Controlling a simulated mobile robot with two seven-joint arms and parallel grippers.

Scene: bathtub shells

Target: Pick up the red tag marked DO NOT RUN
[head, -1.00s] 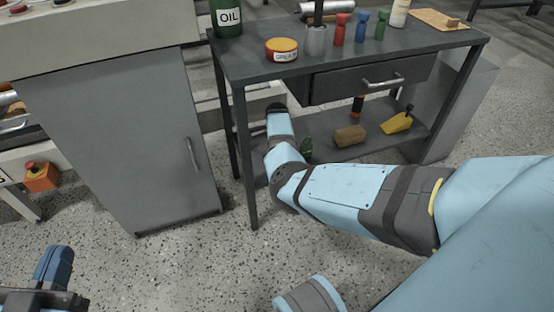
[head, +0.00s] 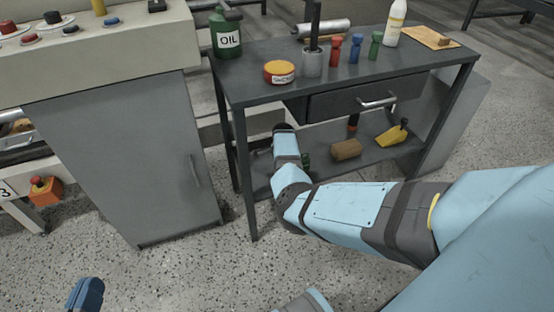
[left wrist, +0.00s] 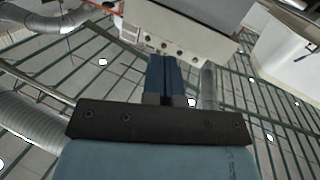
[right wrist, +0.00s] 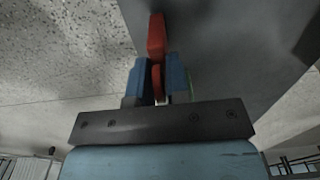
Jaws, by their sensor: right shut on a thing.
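A red piece (right wrist: 157,36), seen nearly edge-on in the right wrist view, sits between the blue fingers of my right gripper (right wrist: 157,85). It appears to be the red tag; no lettering can be read. The fingers are shut on it and it sticks out past their tips. In the head view my right arm reaches to the left end of the dark workbench, and the gripper and tag are hidden there. My left gripper (left wrist: 166,75) is shut and empty in the left wrist view. One blue finger (head: 86,294) shows at the head view's lower left.
The workbench (head: 250,88) carries an oil can (head: 224,38), a yellow-orange tin (head: 279,72) and several small coloured items. Its lower shelf holds a brown block (head: 346,150) and a yellow piece (head: 391,139). A grey cabinet (head: 140,150) stands left; speckled floor lies between.

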